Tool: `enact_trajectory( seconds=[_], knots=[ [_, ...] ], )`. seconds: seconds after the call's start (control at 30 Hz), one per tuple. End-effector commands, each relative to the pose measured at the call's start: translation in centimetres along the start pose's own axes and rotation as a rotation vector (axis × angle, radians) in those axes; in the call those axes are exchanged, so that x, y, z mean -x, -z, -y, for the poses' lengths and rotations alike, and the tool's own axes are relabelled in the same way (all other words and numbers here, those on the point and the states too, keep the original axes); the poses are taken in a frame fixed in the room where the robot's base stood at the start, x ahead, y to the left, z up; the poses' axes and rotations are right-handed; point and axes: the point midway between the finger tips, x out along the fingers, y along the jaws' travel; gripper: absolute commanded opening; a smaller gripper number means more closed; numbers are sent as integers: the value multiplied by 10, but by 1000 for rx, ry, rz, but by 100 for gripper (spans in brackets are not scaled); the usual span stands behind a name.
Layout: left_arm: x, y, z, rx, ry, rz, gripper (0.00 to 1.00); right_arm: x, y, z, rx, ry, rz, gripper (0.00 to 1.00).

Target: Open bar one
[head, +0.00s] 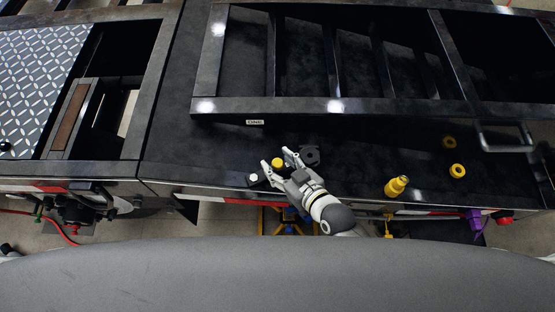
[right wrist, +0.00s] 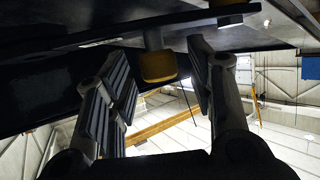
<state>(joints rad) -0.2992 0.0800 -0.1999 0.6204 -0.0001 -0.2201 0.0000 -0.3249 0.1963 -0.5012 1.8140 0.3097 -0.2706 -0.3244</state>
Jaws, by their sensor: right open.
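A black metal bar frame (head: 335,105) lies on the dark trailer deck, with a small white label (head: 255,122) below its near rail that seems to read "ONE". A yellow knob (head: 277,162) is on the deck's near edge, below the label. My right gripper (head: 276,158) is open, with its fingertips on either side of the knob. In the right wrist view the yellow knob (right wrist: 158,67) shows between the two spread fingers, with a gap visible on each side. My left gripper is not in view.
A pale bolt head (head: 253,177) is just left of the gripper, and a black knob-like part (head: 310,155) is to its right. A yellow cylinder (head: 396,187) and yellow rings (head: 457,171) are farther right. A metal handle (head: 507,148) stands at the right.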

Motion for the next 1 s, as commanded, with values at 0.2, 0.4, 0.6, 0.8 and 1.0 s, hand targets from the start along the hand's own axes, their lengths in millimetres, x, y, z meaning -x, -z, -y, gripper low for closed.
enact_trajectory(
  seconds=[0.2,0.4,0.6,0.8,1.0],
  knots=[
    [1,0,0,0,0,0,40,-11,0,0,-1,1,0,49],
    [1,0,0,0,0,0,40,-12,0,0,-1,1,1,49],
    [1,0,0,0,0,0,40,-12,0,0,-1,1,1,30],
    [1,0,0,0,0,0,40,-12,0,0,-1,1,1,4],
    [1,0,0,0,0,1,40,-12,0,0,0,1,1,0]
  ],
)
